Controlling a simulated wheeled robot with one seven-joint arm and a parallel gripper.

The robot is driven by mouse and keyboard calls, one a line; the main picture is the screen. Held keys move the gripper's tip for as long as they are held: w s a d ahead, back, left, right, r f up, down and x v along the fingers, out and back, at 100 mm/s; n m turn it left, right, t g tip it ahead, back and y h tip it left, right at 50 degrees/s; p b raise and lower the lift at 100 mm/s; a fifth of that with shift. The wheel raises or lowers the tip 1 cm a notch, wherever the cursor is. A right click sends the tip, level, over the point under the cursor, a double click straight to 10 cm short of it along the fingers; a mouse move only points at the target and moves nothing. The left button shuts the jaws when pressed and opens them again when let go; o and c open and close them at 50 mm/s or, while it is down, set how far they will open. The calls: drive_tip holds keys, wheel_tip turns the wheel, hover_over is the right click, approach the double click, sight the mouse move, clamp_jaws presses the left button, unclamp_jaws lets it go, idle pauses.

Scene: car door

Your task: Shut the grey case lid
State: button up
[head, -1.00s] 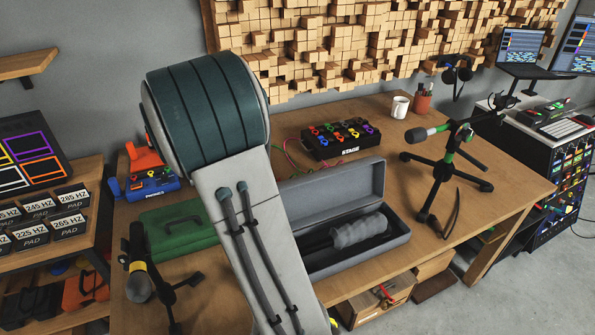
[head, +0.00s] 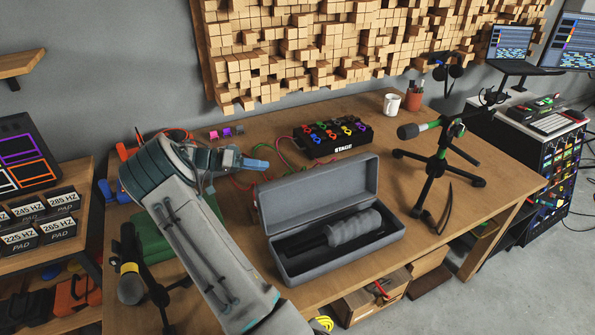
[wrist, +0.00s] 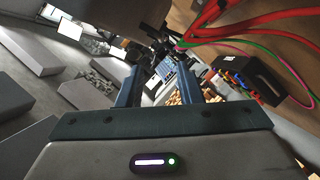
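The grey case (head: 345,262) stands open on the wooden table. Its grey lid (head: 322,192) is raised at the back, roughly upright. A grey ribbed microphone-like item (head: 352,228) lies inside on the dark lining. My gripper (head: 262,164) is left of the lid, near its upper left corner, with its blue fingers pointing right. It looks apart from the lid, though depth is hard to judge. In the wrist view my gripper (wrist: 170,82) has its two fingers spread with nothing held between them. Grey blocky surfaces show at left there; I cannot tell which is the case.
A black STAGE box (head: 338,138) with coloured connectors sits behind the lid, with red cables nearby. A tripod stand (head: 437,170) is right of the case. A green case (head: 160,240) is partly hidden behind my arm. A mug (head: 391,104) stands farther back.

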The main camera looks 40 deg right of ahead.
sight(318, 188)
drive_tip(key=p+x, duration=0.2)
drive_tip(key=x, duration=1)
drive_tip(key=shift+s+d, duration=0.15)
clamp_jaws()
